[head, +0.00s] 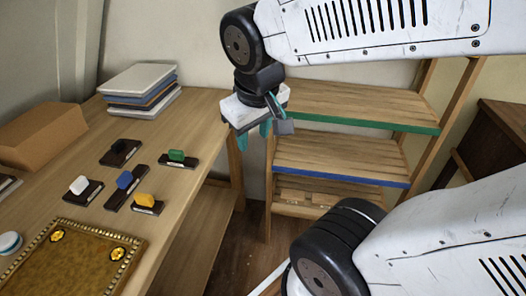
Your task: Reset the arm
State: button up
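My gripper (253,137) hangs from my white arm near the top middle of the head view. It is beyond the right edge of the wooden table, in front of the shelf unit. Its teal fingertips point downward and stand apart, with nothing seen between them. It touches nothing that I can see.
The table (196,113) holds a gilt-framed tray (85,254), several dark stands with coloured pieces (125,180), a cardboard box (43,137) and a stack of books (138,90). A wooden shelf unit (340,152) stands behind my arm. A dark cabinet (500,125) is at right.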

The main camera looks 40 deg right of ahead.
jog(key=s+a+r+g+y, duration=0.1)
jog(key=s+a, duration=0.2)
jog(key=s, duration=0.3)
jog(key=shift+s+a+g+y, duration=0.3)
jog(key=shift+s+g, duration=0.05)
jog(key=shift+g, duration=0.05)
dwell(0.6)
